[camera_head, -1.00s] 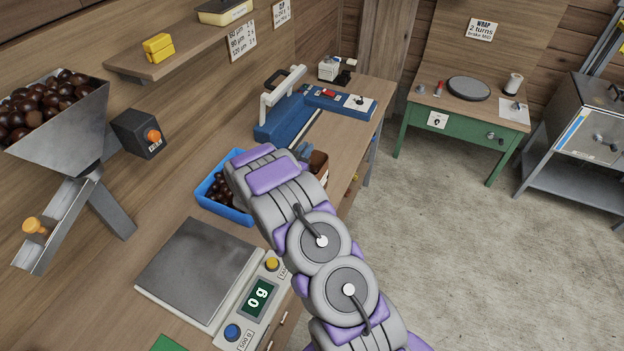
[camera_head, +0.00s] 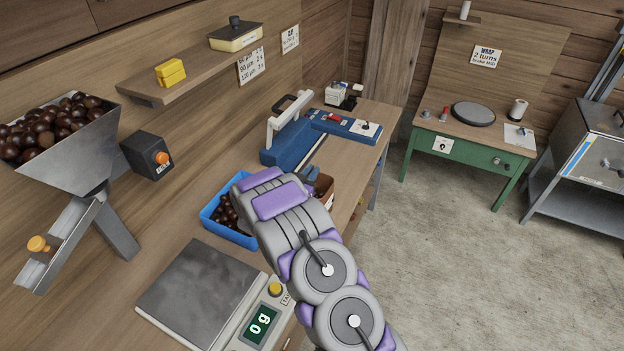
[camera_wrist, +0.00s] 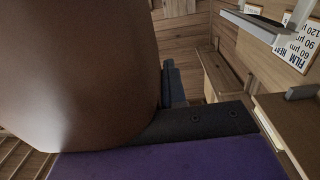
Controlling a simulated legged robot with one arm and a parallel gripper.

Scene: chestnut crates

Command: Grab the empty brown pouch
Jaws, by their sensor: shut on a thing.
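The brown pouch (camera_wrist: 75,75) fills the left half of the wrist view, very close to the camera. In the head view only a small brown part of it (camera_head: 324,186) shows past my arm, beside the blue heat sealer. My gripper (camera_wrist: 172,85) is shut on the pouch; one blue-grey finger shows at the pouch's right edge in the wrist view. In the head view my purple and grey arm hides most of the gripper and the pouch. I cannot tell whether the pouch touches the bench.
A blue bin (camera_head: 226,232) of chestnuts lies left of my arm. A scale (camera_head: 202,292) reading 0 g is nearer. The blue sealer (camera_head: 290,142) stands behind. A chestnut hopper (camera_head: 62,165) is at left. Open floor (camera_head: 450,270) lies right of the bench, before a green table (camera_head: 455,155).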

